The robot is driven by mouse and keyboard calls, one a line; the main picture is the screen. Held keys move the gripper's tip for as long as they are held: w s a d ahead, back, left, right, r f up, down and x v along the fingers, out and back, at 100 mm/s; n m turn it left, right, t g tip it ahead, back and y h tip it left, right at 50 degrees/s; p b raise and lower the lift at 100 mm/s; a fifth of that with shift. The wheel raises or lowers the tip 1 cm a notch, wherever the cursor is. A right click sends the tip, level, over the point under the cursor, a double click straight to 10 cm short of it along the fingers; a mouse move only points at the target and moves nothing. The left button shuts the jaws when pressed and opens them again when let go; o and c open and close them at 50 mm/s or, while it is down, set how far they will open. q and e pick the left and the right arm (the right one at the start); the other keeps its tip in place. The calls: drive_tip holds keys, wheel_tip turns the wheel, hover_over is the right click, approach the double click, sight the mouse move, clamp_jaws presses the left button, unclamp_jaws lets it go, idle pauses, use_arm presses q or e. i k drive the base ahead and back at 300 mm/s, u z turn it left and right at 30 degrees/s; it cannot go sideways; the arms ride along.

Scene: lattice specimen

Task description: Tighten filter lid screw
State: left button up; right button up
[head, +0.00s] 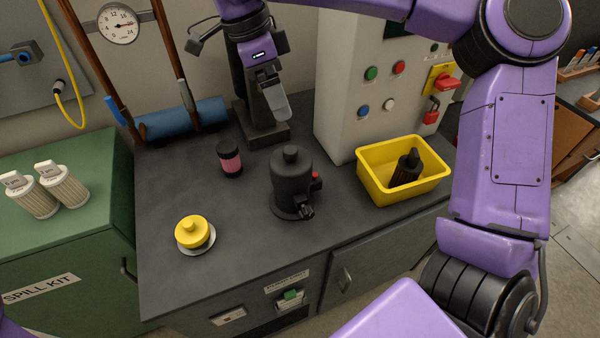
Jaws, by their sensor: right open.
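A black filter housing (291,187) stands upright on the dark worktop, near the middle. A round black knob (291,153), which looks like the lid screw, sits on top of its lid. I cannot tell how tight it is. A small red part (316,180) shows at its right side and a dark fitting at its lower front. My right gripper (270,98) reaches in along the top and points down, above and behind the housing, apart from it. It is open and appears empty; one pale finger shows clearly. My left gripper is out of view.
A dark stand (264,135) is behind my right gripper. A pink-banded jar (229,160) is left of the housing; a yellow knobbed part (193,231) lies front left. A yellow bin (400,192) holds a black bottle (407,168). A control box (350,130) stands behind.

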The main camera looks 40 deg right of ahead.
sight(306, 212)
drive_tip(key=z, duration=0.95)
drive_tip(key=k, duration=0.15)
